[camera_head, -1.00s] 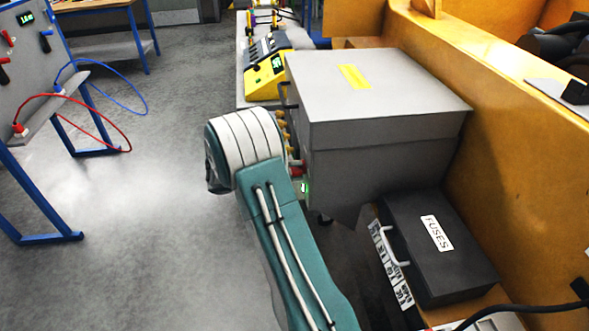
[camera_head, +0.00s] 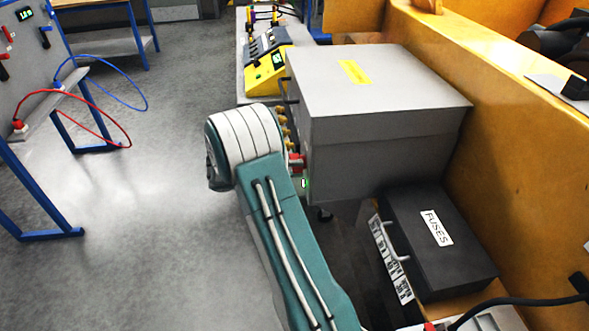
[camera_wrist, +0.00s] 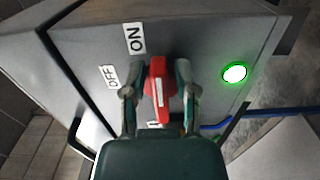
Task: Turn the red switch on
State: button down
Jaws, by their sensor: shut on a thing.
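The red switch (camera_wrist: 158,88) is a red handle with a white stripe, on the side of a grey box (camera_wrist: 205,35). In the wrist view my gripper (camera_wrist: 158,92) has one finger on each side of the handle and is shut on it. The handle stands nearly upright in the picture, its upper end just below and right of the ON label (camera_wrist: 135,38). The OFF label (camera_wrist: 108,75) is further left. A round green light (camera_wrist: 234,73) is lit at right. In the head view my arm hides most of the switch; some red (camera_head: 297,162) shows beside it.
A dark case marked FUSES (camera_head: 440,255) lies right of my arm, below the grey box. A yellow wall (camera_head: 510,120) bounds the right. A panel stand with red and blue cables (camera_head: 105,118) stands at left. The floor (camera_head: 150,220) between is clear.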

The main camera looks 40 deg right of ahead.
jog(key=shift+w+d, duration=0.1)
jog(key=shift+w, duration=0.1)
jog(key=c, duration=0.6)
grip_release()
jog(key=shift+c, duration=0.2)
jog(key=shift+w+d+f, duration=0.1)
jog(key=shift+d+f, duration=0.05)
jog(key=shift+d, duration=0.05)
jog(key=shift+a, duration=0.25)
jog(key=v, duration=1.2)
jog(key=shift+a, duration=0.1)
